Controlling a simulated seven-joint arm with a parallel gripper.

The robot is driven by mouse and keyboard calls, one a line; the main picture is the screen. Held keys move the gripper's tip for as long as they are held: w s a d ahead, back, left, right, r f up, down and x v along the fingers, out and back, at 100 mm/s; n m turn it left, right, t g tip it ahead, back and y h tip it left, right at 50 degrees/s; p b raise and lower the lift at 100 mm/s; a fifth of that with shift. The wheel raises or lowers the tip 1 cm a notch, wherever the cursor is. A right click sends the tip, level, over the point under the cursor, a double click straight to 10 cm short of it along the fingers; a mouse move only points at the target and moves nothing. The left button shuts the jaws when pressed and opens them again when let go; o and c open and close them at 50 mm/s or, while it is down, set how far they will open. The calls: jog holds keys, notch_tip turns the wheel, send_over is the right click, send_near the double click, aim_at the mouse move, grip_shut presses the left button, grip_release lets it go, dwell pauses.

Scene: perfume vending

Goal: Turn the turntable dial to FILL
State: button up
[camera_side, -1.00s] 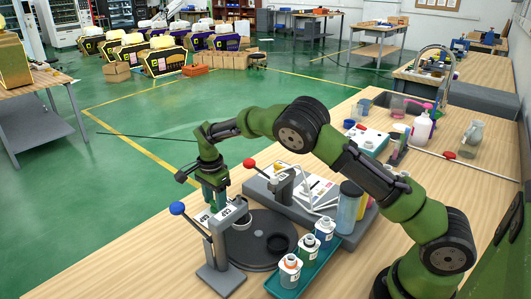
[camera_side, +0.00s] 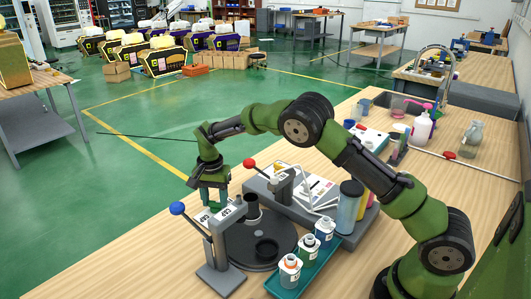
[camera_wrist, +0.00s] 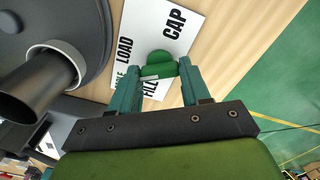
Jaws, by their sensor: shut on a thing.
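My gripper (camera_wrist: 159,72) has its teal fingers closed on the green dial (camera_wrist: 157,64), one finger on each side. The dial sits on a white plate (camera_wrist: 186,22) lettered LOAD, CAP and FILL, with another label partly hidden. I cannot tell which label the dial points at. In the side view my gripper (camera_side: 211,204) is low at the bench's left edge, behind the blue-knobbed press. The dark turntable (camera_side: 254,233) carries a dark cylinder (camera_side: 252,208) and a black ring holder (camera_side: 266,248).
The blue-knobbed press (camera_side: 219,245) stands in front of the dial. A red-knobbed press (camera_side: 283,186) stands behind the turntable. A teal tray (camera_side: 281,284) with small bottles is at front right. The bench (camera_side: 130,260) is clear at front left.

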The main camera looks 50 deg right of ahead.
aim_at(215, 201)
jog(key=n, duration=0.6)
jog(key=shift+n, duration=0.3)
jog(key=n, duration=0.5)
jog(key=shift+r, duration=0.1)
jog(key=shift+n, duration=0.3)
jog(key=o, duration=1.1)
jog(key=shift+c, duration=0.2)
notch_tip(215, 201, up, 17)
